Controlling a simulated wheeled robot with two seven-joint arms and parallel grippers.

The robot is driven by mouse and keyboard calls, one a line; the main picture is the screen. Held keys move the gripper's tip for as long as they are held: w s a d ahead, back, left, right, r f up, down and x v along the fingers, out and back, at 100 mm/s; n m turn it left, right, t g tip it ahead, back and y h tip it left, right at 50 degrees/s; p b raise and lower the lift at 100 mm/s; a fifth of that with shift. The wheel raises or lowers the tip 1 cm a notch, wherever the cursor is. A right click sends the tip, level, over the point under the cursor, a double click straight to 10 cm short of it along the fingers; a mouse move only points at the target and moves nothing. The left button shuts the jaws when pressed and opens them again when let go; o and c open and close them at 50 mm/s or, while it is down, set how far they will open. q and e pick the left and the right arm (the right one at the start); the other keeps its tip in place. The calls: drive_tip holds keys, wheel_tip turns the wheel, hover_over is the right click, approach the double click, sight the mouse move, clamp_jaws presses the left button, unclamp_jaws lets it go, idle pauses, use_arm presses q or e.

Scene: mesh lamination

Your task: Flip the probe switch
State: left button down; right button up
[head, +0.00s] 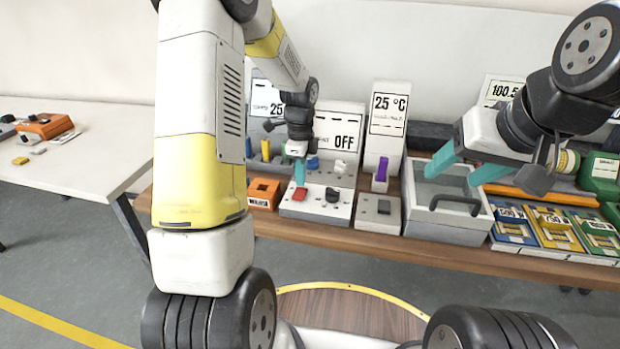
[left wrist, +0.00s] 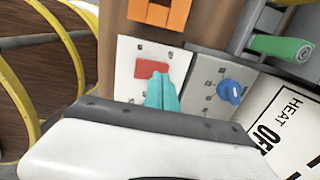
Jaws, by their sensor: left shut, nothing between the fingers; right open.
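The red switch shows in the left wrist view (left wrist: 151,68). My left gripper (head: 300,173) is shut and empty, its teal fingertips (left wrist: 162,95) pointing down at the red switch; whether they touch it I cannot tell. A grey box with a small dark switch (head: 384,206) stands to the right, in front of the 25 °C display (head: 388,115). No readable label shows which switch is the probe's. My right gripper (head: 463,172) is open and empty above the grey tray.
The grey tray (head: 447,228) with a dark handle stands right of the switch boxes. An orange block (head: 264,193) is at their left. Coloured cards (head: 555,228) lie at the right.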

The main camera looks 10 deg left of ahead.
sight(301, 190)
use_arm(q)
drive_tip(key=shift+r, duration=2.65)
drive_tip(key=s+r+n+t, duration=0.3)
drive_tip(key=s+r+n, duration=0.6)
drive_tip(key=r, duration=0.4)
drive_tip(key=s+d+r+n+t+h, duration=0.2)
drive_tip(key=s+n, duration=0.6)
drive_tip(key=s, duration=0.7)
drive_tip(key=shift+r+n+t, duration=0.4)
drive_tip(key=shift+r+t, duration=0.2)
drive_tip(key=shift+r, duration=0.6)
drive_tip(key=shift+s+d, duration=0.1)
